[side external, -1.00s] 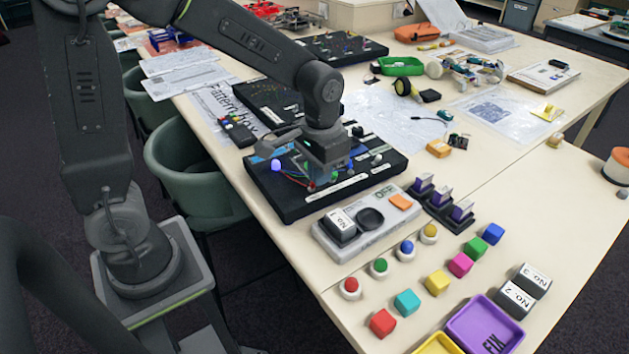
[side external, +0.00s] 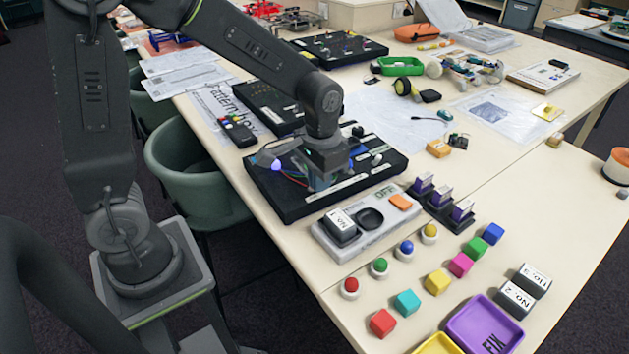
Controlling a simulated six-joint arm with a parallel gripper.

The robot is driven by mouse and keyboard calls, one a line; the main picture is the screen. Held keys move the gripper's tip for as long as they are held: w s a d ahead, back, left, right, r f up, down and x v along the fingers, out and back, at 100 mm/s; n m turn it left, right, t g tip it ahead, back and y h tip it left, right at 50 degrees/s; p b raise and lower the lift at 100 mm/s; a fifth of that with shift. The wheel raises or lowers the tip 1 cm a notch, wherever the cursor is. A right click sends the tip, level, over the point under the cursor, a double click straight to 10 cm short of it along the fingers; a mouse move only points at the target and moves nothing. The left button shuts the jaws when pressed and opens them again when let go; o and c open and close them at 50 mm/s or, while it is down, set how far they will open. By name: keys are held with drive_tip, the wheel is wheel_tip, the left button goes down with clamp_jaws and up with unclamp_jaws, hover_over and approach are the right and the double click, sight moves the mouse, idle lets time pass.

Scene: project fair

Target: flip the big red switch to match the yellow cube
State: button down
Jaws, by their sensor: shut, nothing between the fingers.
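The yellow cube (side external: 437,281) sits on the near part of the table, between a magenta cube and a teal cube. My gripper (side external: 319,184) points down over the black board (side external: 290,206), shut and empty. Its fingertips are small and dim here, and I cannot tell whether they touch the board. I cannot make out a big red switch; my gripper hides part of the board. A lit violet bulb (side external: 276,165) and thin red and blue wires show left of my gripper.
A grey panel (side external: 350,250) with a No. 1 block, an OFF label and an orange piece lies in front of the board. A row of purple-topped switches (side external: 441,204), coloured buttons, cubes and a purple tray (side external: 459,325) stand to the right.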

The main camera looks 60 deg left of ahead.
drive_tip(key=shift+f, duration=0.3)
drive_tip(key=shift+f, duration=0.7)
drive_tip(key=shift+f, duration=0.15)
drive_tip(key=shift+a+f, duration=0.1)
drive_tip(key=shift+a, duration=1.05)
drive_tip(key=shift+d+r, duration=0.2)
drive_tip(key=shift+r, duration=1.65)
drive_tip(key=shift+d+r, duration=0.2)
drive_tip(key=shift+r, duration=1.6)
drive_tip(key=s+r+t, duration=0.5)
drive_tip(key=s+r, duration=0.2)
drive_tip(key=s, duration=0.6)
drive_tip(key=shift+r+t, duration=0.3)
